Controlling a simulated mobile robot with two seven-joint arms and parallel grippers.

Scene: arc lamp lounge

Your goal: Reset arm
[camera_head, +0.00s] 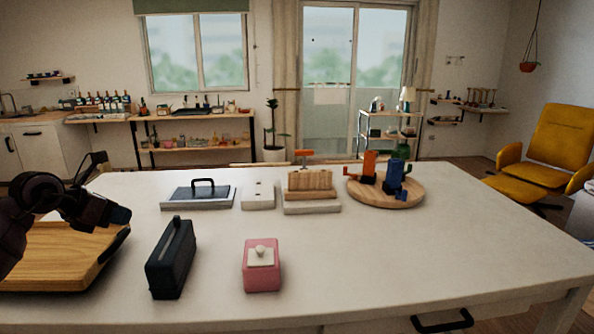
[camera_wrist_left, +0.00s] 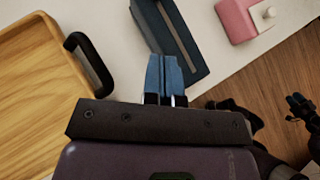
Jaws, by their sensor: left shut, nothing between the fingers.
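My left arm comes in from the left in the head view. Its gripper (camera_head: 120,215) is above the white table, over the right edge of a wooden tray (camera_head: 50,255). In the left wrist view the blue fingers of this gripper (camera_wrist_left: 164,75) are closed together with nothing between them. They point toward a dark box with a slot along its top (camera_wrist_left: 172,35), which also shows in the head view (camera_head: 171,262). I cannot tell whether they touch it.
On the table (camera_head: 420,255) are a pink box with a white knob (camera_head: 262,270), a dark handled board (camera_head: 198,196), a white switch plate (camera_head: 258,195), a wooden block rack (camera_head: 311,185) and a round wooden board (camera_head: 385,195) with orange and blue pieces. The table's right side is clear.

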